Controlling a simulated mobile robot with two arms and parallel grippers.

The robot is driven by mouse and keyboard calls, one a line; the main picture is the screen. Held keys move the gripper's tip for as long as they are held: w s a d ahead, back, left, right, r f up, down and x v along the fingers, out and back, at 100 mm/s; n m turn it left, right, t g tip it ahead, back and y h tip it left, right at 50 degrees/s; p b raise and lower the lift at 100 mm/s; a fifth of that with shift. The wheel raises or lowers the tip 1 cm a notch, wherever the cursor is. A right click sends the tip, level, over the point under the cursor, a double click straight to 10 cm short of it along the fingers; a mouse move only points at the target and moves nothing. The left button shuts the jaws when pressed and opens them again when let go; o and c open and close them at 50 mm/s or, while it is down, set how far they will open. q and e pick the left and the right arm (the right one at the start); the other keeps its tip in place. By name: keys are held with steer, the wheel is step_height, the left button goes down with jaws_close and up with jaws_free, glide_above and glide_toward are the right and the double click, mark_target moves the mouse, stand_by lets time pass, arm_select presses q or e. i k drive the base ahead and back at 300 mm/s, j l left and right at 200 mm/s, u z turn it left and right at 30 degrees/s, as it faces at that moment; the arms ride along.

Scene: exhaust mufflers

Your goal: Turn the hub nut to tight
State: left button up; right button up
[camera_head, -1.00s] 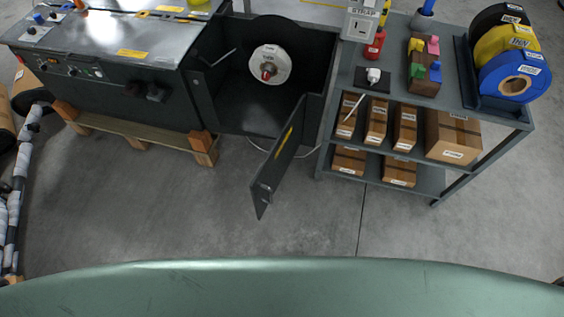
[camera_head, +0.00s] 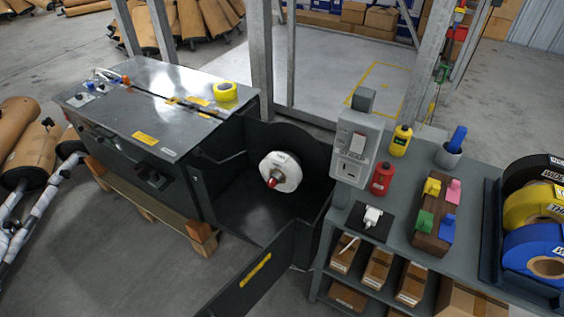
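The hub nut (camera_head: 271,183) is a small red piece at the centre of a white round roll (camera_head: 285,171). The roll sits on the back wall inside an open dark cabinet bay (camera_head: 252,206). The bay's door (camera_head: 247,276), with a yellow label, stands swung open toward me. I cannot tell from here how tight the nut is. Neither of my grippers shows in the head view.
A grey shelf unit (camera_head: 405,236) at right carries bottles, coloured blocks, large tape rolls and boxes. Grey posts stand behind.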

mark_target(271, 183)
steer(key=i+j+z, duration=0.1)
steer(key=j+z, duration=0.8)
steer(key=j, duration=0.25)
